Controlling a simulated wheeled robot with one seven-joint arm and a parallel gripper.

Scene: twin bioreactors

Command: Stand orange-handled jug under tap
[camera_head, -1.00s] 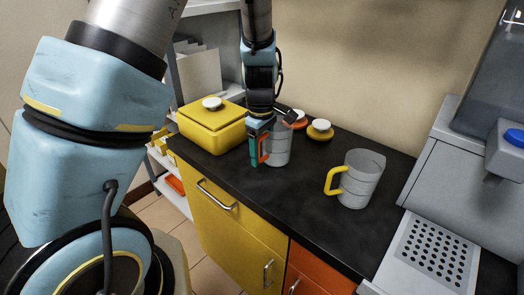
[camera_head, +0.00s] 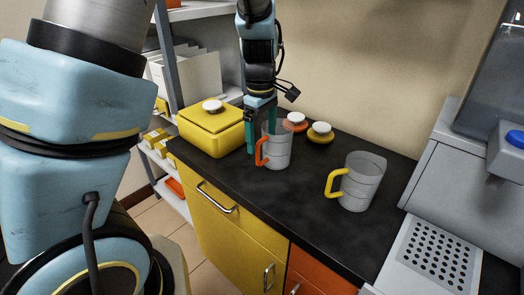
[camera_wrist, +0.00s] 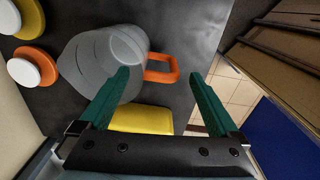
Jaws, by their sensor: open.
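The orange-handled jug (camera_head: 279,152) is a clear grey jug standing upright on the dark counter, its orange handle (camera_head: 262,152) facing left in the head view. In the wrist view the jug (camera_wrist: 95,62) is at upper left and its handle (camera_wrist: 174,70) reaches into the space between the fingertips. My gripper (camera_head: 260,140) is open at the handle, pointing down; its green fingers also show in the wrist view (camera_wrist: 160,76). I cannot tell whether a finger touches the jug. The tap has a blue top (camera_head: 515,138), at right above a perforated drip tray (camera_head: 405,262).
A yellow-handled jug (camera_head: 362,185) stands between the orange-handled jug and the tap unit. A yellow lidded box (camera_head: 215,135) is close left of my gripper. An orange lid (camera_head: 300,127) and a yellow lid (camera_head: 320,135) lie behind the jug. The front counter is clear.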

